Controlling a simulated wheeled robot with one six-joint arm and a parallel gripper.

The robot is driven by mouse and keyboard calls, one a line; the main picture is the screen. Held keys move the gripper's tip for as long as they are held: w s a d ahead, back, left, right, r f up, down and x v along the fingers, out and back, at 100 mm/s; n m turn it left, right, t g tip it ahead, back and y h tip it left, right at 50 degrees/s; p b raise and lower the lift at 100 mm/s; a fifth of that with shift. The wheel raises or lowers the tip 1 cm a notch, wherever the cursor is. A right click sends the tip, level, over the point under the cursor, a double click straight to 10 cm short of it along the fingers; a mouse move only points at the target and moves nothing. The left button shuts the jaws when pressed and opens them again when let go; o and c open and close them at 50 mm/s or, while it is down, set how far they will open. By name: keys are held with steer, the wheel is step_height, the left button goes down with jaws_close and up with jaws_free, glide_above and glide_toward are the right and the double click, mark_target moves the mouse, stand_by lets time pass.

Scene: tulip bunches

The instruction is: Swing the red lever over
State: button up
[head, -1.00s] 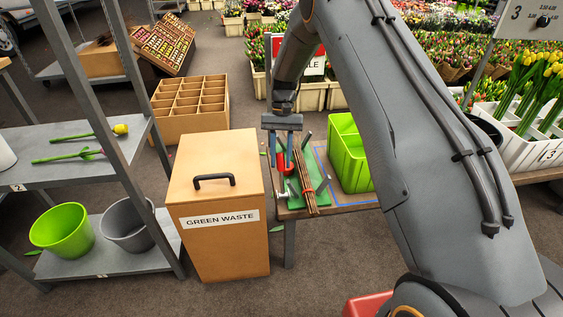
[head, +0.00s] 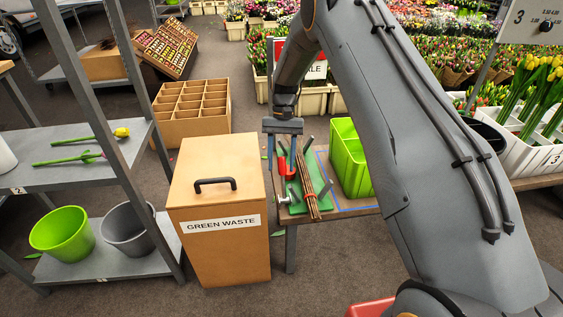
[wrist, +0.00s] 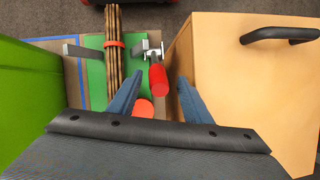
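The red lever (wrist: 157,76) is a red handle on a small metal clamp, at the edge of a green board beside a bundle of brown stems (wrist: 113,50). The bundle has a red band around it. In the head view the red lever (head: 282,164) shows between and just below my fingers. My gripper (wrist: 158,88) is open, its two blue fingers apart on either side of the lever. I see no clear contact. A second rounded red part (wrist: 144,108) lies nearer the left finger; its join to the lever is hidden.
A wooden green waste bin (head: 218,251) with a black handle stands close on one side of the board. A lime green crate (head: 349,163) stands on the other. Grey upright pegs rise from the green board (wrist: 96,75). A shelf with buckets is at left.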

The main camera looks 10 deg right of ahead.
steer(key=v, duration=0.7)
steer(key=shift+r, duration=0.4)
steer(key=shift+w+d, duration=0.1)
steer(key=shift+w, duration=0.05)
